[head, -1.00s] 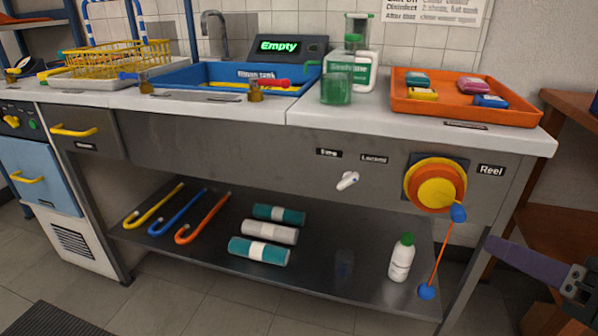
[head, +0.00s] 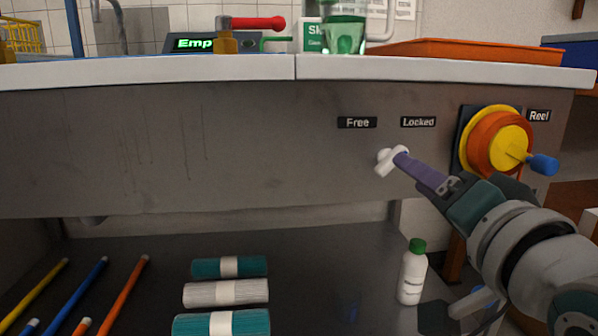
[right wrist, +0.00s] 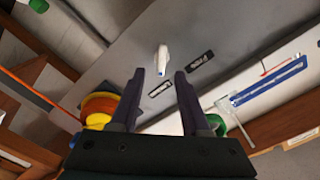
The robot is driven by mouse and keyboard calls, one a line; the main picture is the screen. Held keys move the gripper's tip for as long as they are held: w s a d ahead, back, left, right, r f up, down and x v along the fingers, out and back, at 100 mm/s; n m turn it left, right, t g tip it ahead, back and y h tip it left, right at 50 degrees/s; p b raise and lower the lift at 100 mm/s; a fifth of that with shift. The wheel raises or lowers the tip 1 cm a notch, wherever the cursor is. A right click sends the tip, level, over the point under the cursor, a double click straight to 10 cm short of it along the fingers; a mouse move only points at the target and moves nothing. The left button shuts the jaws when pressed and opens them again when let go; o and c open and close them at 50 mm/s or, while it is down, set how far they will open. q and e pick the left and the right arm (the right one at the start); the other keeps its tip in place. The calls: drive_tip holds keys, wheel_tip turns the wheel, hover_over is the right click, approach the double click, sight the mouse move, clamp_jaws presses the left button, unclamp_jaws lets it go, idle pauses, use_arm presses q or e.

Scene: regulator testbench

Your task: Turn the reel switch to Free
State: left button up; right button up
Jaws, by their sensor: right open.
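The reel switch (head: 388,160) is a small white lever on the grey front panel. It sits below and between the labels Free (head: 357,122) and Locked (head: 418,122), and its upper end leans right, toward Locked. My right gripper (head: 402,161) is at the switch, its purple finger overlapping the lever's right side in the head view. In the right wrist view the gripper (right wrist: 160,76) is open, with the switch (right wrist: 162,58) just ahead of the gap between the fingertips. I cannot tell whether they touch. My left gripper is not in view.
The reel (head: 500,142) with its blue crank knob (head: 543,165) is close to the right of my right gripper. The worktop edge (head: 200,70) runs above. A white bottle (head: 412,275) and several rolls stand or lie on the lower shelf. The panel left of the switch is clear.

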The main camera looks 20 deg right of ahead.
drive_tip(key=shift+b+x, duration=0.8)
drive_tip(key=shift+x, duration=1.95)
drive_tip(key=shift+a, duration=0.15)
drive_tip(key=shift+c, duration=0.3)
clamp_jaws()
